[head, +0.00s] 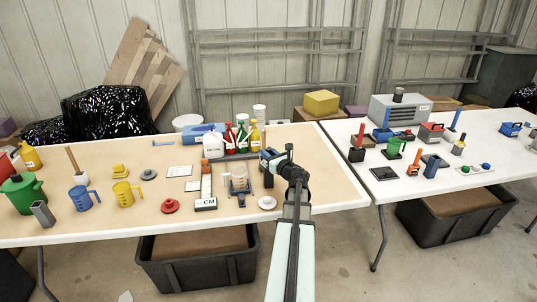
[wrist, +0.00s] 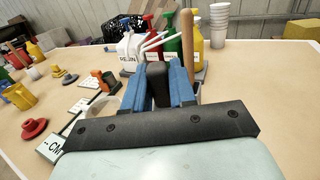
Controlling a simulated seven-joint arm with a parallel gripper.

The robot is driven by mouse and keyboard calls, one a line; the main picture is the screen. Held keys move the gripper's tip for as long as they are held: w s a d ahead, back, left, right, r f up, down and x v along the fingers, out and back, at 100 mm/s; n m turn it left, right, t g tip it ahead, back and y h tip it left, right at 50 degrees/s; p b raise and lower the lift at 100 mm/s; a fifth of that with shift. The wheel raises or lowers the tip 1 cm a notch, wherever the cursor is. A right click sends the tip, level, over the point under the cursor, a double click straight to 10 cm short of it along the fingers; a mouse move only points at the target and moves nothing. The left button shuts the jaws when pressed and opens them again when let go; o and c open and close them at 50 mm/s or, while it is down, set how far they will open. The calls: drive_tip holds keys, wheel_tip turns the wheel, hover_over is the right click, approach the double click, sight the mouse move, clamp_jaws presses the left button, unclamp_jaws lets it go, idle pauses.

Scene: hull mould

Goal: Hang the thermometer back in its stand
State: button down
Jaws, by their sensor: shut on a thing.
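My gripper (wrist: 157,88) has its two blue fingers shut on a black, round-topped piece (wrist: 157,80), which I take to be the thermometer. Its lower part is hidden behind the gripper's dark crossbar. I cannot pick out the stand for certain. An orange and dark upright item (head: 206,170) stands left of my gripper and also shows in the wrist view (wrist: 106,79).
Bottles in white (head: 212,147), red (head: 229,138) and yellow (head: 254,135) stand behind my gripper. A clear container (head: 240,182) and a CM box (head: 206,204) are to its left. A white disc (head: 267,203) lies in front. The table's right end is mostly clear.

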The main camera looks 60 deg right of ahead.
drive_tip(key=shift+f, duration=0.2)
drive_tip(key=c, duration=0.9)
unclamp_jaws()
drive_tip(key=shift+r, duration=0.2)
drive_tip(key=v, duration=1.2)
